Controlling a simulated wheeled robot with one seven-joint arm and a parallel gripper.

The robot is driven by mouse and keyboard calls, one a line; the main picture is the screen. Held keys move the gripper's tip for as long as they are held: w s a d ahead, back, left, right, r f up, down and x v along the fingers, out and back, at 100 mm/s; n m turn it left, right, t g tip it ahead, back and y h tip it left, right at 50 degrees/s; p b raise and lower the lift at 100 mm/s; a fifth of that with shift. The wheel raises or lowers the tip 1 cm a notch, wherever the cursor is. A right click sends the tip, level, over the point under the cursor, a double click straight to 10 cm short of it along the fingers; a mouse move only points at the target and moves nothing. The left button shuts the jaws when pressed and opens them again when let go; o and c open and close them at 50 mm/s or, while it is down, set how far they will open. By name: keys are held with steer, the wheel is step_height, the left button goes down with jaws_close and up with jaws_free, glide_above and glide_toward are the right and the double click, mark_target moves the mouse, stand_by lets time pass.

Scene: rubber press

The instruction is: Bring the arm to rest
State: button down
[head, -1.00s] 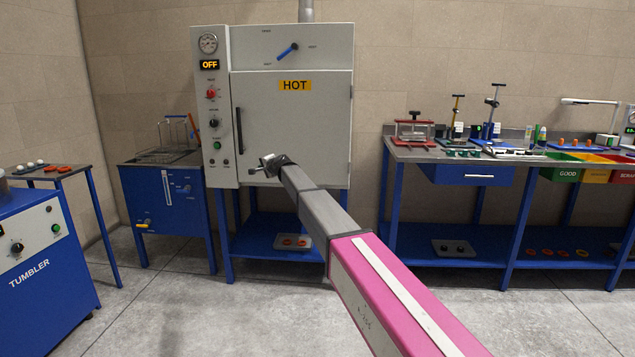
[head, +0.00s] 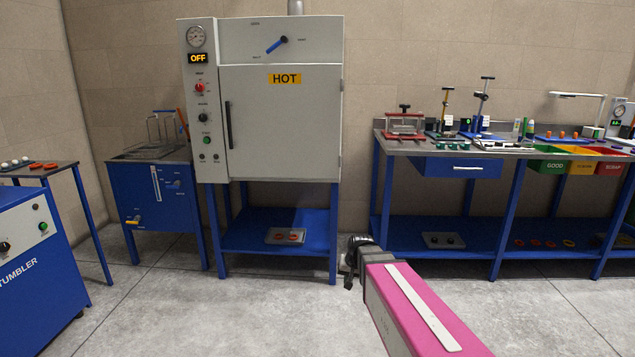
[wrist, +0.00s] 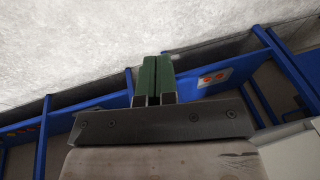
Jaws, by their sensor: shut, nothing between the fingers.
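My pink arm reaches in from the lower right of the head view and ends at dark joints low in front of the gap between the oven and the workbench; the gripper fingers are not clear there. In the wrist view my gripper (wrist: 157,80) shows two green fingers side by side, shut with nothing between them. They point toward the floor and touch nothing that I can see.
The oven (head: 280,120), labelled HOT with an OFF display, stands closed on a blue stand. A blue tank (head: 155,205) and the tumbler (head: 35,265) are at left. The workbench (head: 430,150) with presses and sorting bins is at right. Open concrete floor (head: 220,310) lies in front.

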steer(key=s+d+f+g+h, duration=0.1)
steer(key=s+d, duration=0.3)
steer(key=s, duration=0.3)
steer(key=s+d+f+g+h, duration=0.1)
steer(key=s+d, duration=0.3)
steer(key=s, duration=0.3)
steer(key=shift+f+n+g, duration=0.3)
steer(key=shift+n, duration=0.1)
stand_by(0.5)
